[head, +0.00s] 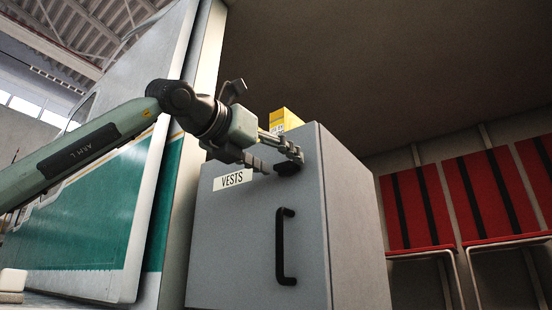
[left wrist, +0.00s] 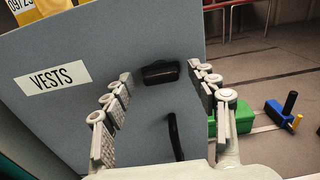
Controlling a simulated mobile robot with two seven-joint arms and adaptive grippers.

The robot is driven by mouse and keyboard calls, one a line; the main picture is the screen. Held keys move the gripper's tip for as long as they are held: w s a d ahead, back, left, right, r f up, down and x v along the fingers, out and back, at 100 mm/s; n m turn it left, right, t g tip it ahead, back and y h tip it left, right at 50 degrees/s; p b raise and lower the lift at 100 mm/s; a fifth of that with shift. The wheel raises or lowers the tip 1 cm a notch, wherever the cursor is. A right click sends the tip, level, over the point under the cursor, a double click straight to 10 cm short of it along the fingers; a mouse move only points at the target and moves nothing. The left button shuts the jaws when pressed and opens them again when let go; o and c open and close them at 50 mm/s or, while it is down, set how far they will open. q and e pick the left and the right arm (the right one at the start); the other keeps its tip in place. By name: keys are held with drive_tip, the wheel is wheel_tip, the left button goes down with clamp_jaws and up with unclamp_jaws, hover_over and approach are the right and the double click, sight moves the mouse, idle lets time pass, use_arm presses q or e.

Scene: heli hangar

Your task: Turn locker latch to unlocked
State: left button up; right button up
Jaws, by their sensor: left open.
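The grey locker (head: 245,240) has a white label reading VESTS (head: 229,180) on its door. A small black latch (head: 288,169) sits near the door's upper right edge; in the left wrist view the latch (left wrist: 160,73) looks like a short bar lying roughly level. My left gripper (head: 282,161) is open in front of the door at the latch. In the left wrist view its two fingers stand on either side of the latch, with nothing held between them. Whether the fingers touch the latch or door, I cannot tell. My right gripper is not in view.
A black door handle (head: 282,246) stands out below the latch. A yellow box (head: 286,119) is on top of the locker. Red seats (head: 417,208) line the wall at right. Green (left wrist: 230,128) and blue (left wrist: 277,112) objects lie on the floor beyond the locker.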

use_arm(q)
drive_tip(key=shift+c, duration=0.5)
drive_tip(key=c, duration=1.1)
drive_tip(key=shift+o, duration=0.2)
